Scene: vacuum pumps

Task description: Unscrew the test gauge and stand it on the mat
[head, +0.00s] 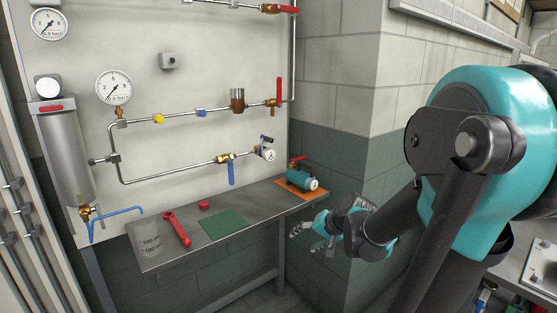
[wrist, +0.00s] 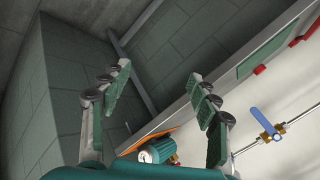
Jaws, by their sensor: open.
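A small round gauge (head: 268,154), which I take to be the test gauge, sits at the right end of the lower pipe, just right of the blue-handled valve (head: 231,168). The gauge cannot be made out in the wrist view, but the blue valve handle (wrist: 265,121) shows there. A flat green mat (head: 222,223) lies bare on the bench; it also shows in the wrist view (wrist: 262,52). My gripper (head: 304,238) is open and empty, right of the bench and lower than the gauge. In the wrist view its fingers (wrist: 159,74) are spread with nothing between them.
A teal device (head: 299,178) with a red lever lies on an orange mat (head: 287,190) at the bench's right end. A block wall corner is behind my arm.

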